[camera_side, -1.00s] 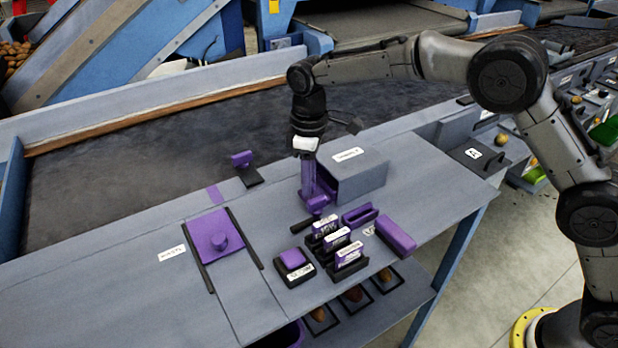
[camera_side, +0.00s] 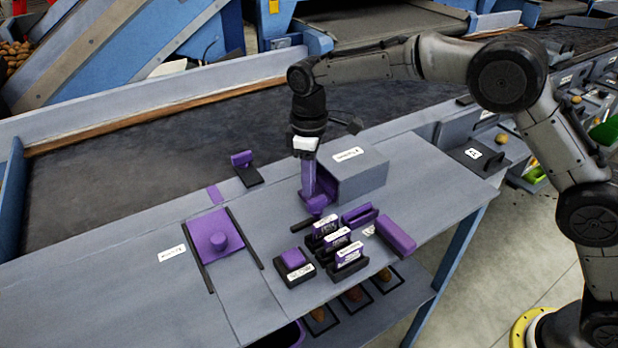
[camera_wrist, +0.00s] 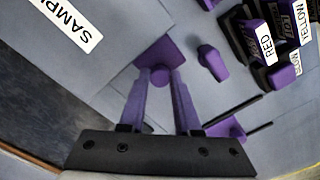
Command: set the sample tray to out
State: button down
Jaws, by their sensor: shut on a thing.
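The sample tray (camera_side: 318,205) is a purple piece at the open left end of a grey box (camera_side: 362,180) with a white label on top. It also shows in the wrist view (camera_wrist: 172,50), where it has a round purple knob (camera_wrist: 160,77). My gripper (camera_side: 312,194) points down at the tray, and its purple fingers stand on either side of the knob. In the wrist view the fingertips (camera_wrist: 160,75) are shut on the knob. The fingers hide part of the tray, and how far it sits inside the box is hard to tell.
Several labelled purple and black holders (camera_side: 338,240) stand just in front of the tray. A purple bar (camera_side: 396,234) lies to their right. A purple slide plate with a knob (camera_side: 212,238) sits between black rails on the left. Bare grey tabletop lies between.

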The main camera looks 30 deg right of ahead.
jog(key=shift+a, duration=0.1)
jog(key=a, duration=1.3)
jog(key=shift+a+r, duration=0.15)
jog(key=shift+a, duration=0.2)
jog(key=c, duration=1)
grip_release()
jog(key=shift+a, duration=0.1)
jog(key=o, duration=0.4)
jog(key=shift+d, duration=0.2)
notch_tip(320, 180, up, 7)
jog(key=shift+r, duration=0.2)
